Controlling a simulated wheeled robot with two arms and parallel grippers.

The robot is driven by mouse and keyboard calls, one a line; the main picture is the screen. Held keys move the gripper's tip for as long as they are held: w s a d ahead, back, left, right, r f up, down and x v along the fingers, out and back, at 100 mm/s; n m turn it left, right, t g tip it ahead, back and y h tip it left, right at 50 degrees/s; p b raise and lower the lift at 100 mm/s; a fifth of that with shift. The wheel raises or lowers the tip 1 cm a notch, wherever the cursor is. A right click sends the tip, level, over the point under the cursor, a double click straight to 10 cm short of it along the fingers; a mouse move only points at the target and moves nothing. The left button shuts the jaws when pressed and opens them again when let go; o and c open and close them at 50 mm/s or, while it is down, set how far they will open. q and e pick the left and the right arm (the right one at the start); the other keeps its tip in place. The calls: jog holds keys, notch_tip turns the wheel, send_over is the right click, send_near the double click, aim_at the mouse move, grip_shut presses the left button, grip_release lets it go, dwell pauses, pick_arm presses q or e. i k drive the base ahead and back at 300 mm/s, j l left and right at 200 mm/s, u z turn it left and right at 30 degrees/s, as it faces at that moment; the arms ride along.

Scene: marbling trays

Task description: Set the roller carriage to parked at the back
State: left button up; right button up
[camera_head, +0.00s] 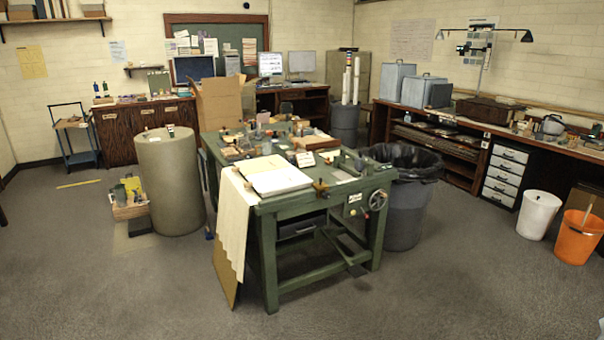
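A green workbench (267,254) with a small handwheel (377,200) on its front right stands in the middle of the room. A white stack or tray (280,182) lies on its front left, with a pale cloth (235,215) hanging over the left side. Green metal fittings (351,162) stand at the bench's right end. I cannot make out for sure which part is the roller carriage or how it is set. Neither of my grippers can be made out.
A dark bin (405,218) stands against the bench's right side, and a beige drum (170,190) stands to its left. A white bucket (538,214) and an orange bucket (578,238) are at the right. The floor in front is clear.

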aim_at(359, 166)
jog(key=i+z, duration=0.15)
jog(key=i, duration=0.3)
jog(key=i+j+z, duration=0.15)
jog(key=i, duration=0.35)
jog(key=i+j+z, duration=0.15)
jog(key=i, duration=0.3)
jog(key=i+j+z, duration=0.15)
jog(key=i, duration=0.3)
jog(key=j, duration=0.1)
